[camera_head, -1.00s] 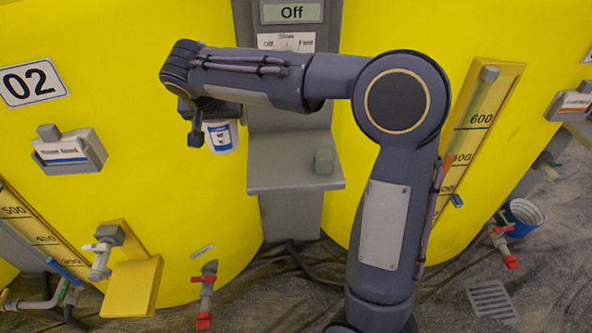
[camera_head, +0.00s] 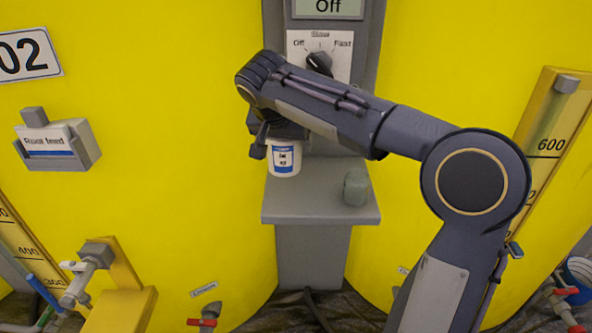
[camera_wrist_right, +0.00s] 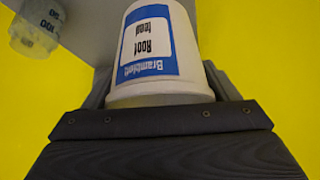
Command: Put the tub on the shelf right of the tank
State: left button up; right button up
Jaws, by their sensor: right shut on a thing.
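The tub (camera_head: 284,158) is white with a blue and white label. It hangs upright in my right gripper (camera_head: 279,138), over the back left part of the grey shelf (camera_head: 305,206). I cannot tell whether its bottom touches the shelf. In the right wrist view the tub (camera_wrist_right: 158,45) fills the upper middle, its label upside down, between the dark jaws (camera_wrist_right: 160,120). The yellow tank (camera_head: 160,150) marked 02 stands left of the shelf. My left gripper is out of view.
A small grey-green cup (camera_head: 355,188) stands on the shelf's right side; the right wrist view shows it with markings (camera_wrist_right: 37,28). A grey post with a dial (camera_head: 319,62) rises behind the shelf. The shelf's front middle is bare. Another yellow tank (camera_head: 450,80) stands right.

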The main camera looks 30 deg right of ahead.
aim_at(295, 161)
jog(key=d+f, duration=0.1)
jog(key=d+f+b, duration=0.1)
jog(key=f, duration=0.1)
jog(key=shift+w+d, duration=0.2)
jog(key=f, duration=0.1)
jog(key=f+b, duration=0.2)
jog(key=shift+d+f, duration=0.25)
jog(key=shift+f, duration=0.05)
jog(key=shift+r, duration=0.1)
